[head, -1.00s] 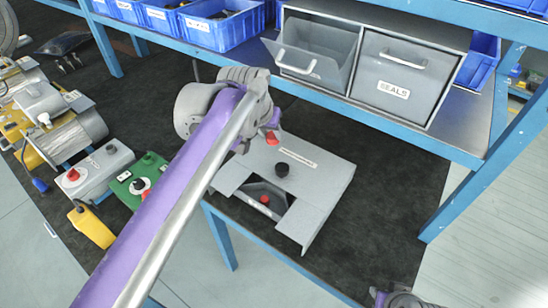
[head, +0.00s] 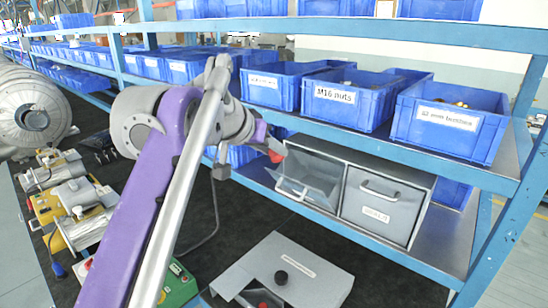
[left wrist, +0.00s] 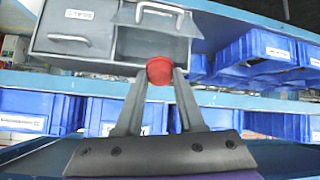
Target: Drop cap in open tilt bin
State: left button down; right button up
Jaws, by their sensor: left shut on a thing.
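My left gripper (head: 268,148) is shut on a red cap (left wrist: 160,70), which sits between its fingertips in the left wrist view. The cap shows small and red in the head view (head: 275,156), by the upper left of the open tilt bin (head: 302,181). The open tilt bin is grey, tipped forward, with a pale handle; it also shows in the left wrist view (left wrist: 150,45), behind and above the cap. Beside it is a shut grey bin (head: 383,203) with a label. The bin's inside is partly hidden. My right gripper is not in view.
Blue bins, one labelled M16 nuts (head: 340,98), stand on the shelf above. A blue shelf edge (head: 400,150) runs over the tilt bins. A grey panel box (head: 285,270) with a black knob stands below on the bench. Motors and control boxes (head: 75,205) lie left.

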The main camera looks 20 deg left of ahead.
pick_arm(q)
jog(key=shift+f, duration=0.1)
jog(key=shift+w+d+f, duration=0.55)
jog(key=shift+w+f, duration=0.1)
jog(key=shift+w, duration=0.9)
jog(key=shift+w+d+f, duration=0.6)
jog(key=shift+w+f, duration=0.05)
jog(key=shift+w, duration=0.95)
jog(key=shift+w+d+f, duration=0.55)
jog(key=shift+w+f, duration=0.1)
jog(key=shift+w, duration=0.9)
jog(key=shift+c, duration=2.2)
grip_release()
jog(key=v, duration=1)
jog(key=shift+s+r, duration=0.2)
jog(key=shift+s, duration=0.15)
